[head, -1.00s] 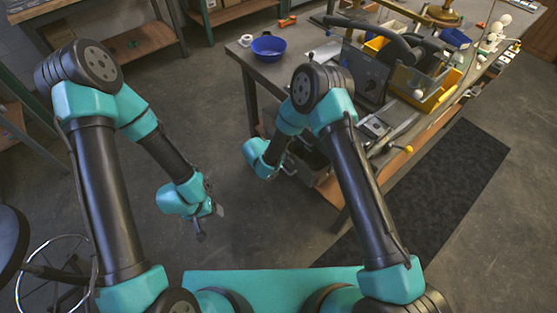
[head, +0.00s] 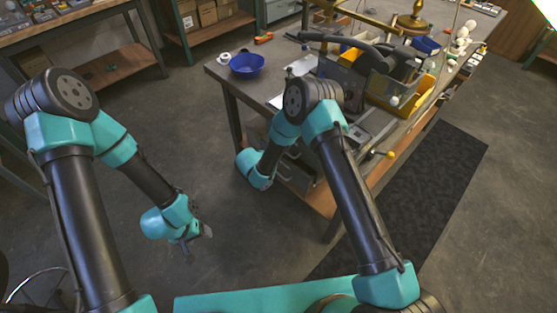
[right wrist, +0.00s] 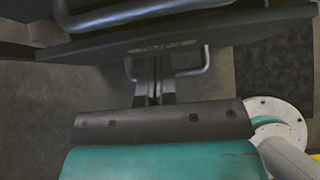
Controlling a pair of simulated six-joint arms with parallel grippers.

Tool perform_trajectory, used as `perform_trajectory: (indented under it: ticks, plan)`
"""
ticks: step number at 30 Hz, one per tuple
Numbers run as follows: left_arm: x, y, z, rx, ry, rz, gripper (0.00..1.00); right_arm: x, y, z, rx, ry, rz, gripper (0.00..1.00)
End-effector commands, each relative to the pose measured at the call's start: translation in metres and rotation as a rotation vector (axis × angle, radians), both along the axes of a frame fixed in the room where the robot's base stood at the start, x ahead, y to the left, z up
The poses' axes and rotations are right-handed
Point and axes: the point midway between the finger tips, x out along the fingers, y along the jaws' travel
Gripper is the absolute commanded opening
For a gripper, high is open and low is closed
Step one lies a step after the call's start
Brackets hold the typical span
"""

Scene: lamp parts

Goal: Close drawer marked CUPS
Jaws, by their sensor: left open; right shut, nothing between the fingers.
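In the right wrist view, a dark drawer front (right wrist: 240,32) crosses the top and carries a small label (right wrist: 162,47) that seems to read CUPS. A U-shaped metal handle (right wrist: 196,71) stands out from it. My right gripper (right wrist: 154,82) is shut and empty, its fingers pointing at the drawer front across the middle of the handle; contact is unclear. In the head view, grey drawers (head: 298,172) show under the bench beside my right arm, which hides the right fingertips. How far the drawer stands out is unclear. My left gripper (head: 195,246) is open and empty above the floor.
A second, larger handle (right wrist: 150,12) crosses the top of the right wrist view. The workbench (head: 232,80) holds a blue bowl (head: 247,65), a tape roll (head: 224,58) and a grey tool caddy (head: 362,80). A dark mat (head: 425,190) lies right of the bench. Floor around my left gripper is clear.

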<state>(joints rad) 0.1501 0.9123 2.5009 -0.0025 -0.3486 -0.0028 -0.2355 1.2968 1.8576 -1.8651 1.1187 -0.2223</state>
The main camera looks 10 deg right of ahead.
Motion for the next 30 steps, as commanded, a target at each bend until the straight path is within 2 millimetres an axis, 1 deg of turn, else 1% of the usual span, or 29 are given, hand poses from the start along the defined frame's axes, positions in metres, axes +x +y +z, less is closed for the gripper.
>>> perform_trajectory:
  ticks: [4, 6, 9, 15, 18, 23, 30]
  plan:
    - [0.000, 0.000, 0.000, 0.000, 0.000, 0.000, 0.67, -0.016, 0.020, 0.000, -0.001, 0.001, 0.004, 0.00]
    - [0.000, 0.000, 0.000, 0.000, 0.000, 0.000, 0.67, -0.020, 0.028, 0.013, 0.000, -0.002, 0.004, 0.00]
    - [0.000, 0.000, 0.000, 0.000, 0.000, 0.000, 0.67, -0.029, 0.039, 0.026, 0.001, -0.003, 0.003, 0.00]
    - [0.000, 0.000, 0.000, 0.000, 0.000, 0.000, 0.67, -0.046, 0.060, 0.051, 0.000, -0.002, 0.002, 0.00]
    - [0.000, 0.000, 0.000, 0.000, 0.000, 0.000, 0.67, -0.052, 0.068, 0.060, 0.000, -0.001, 0.002, 0.00]
    - [0.000, 0.000, 0.000, 0.000, 0.000, 0.000, 0.67, -0.058, 0.074, 0.067, 0.000, -0.001, 0.001, 0.00]
    - [0.000, 0.000, 0.000, 0.000, 0.000, 0.000, 0.67, -0.058, 0.074, 0.068, 0.000, 0.001, -0.001, 0.00]
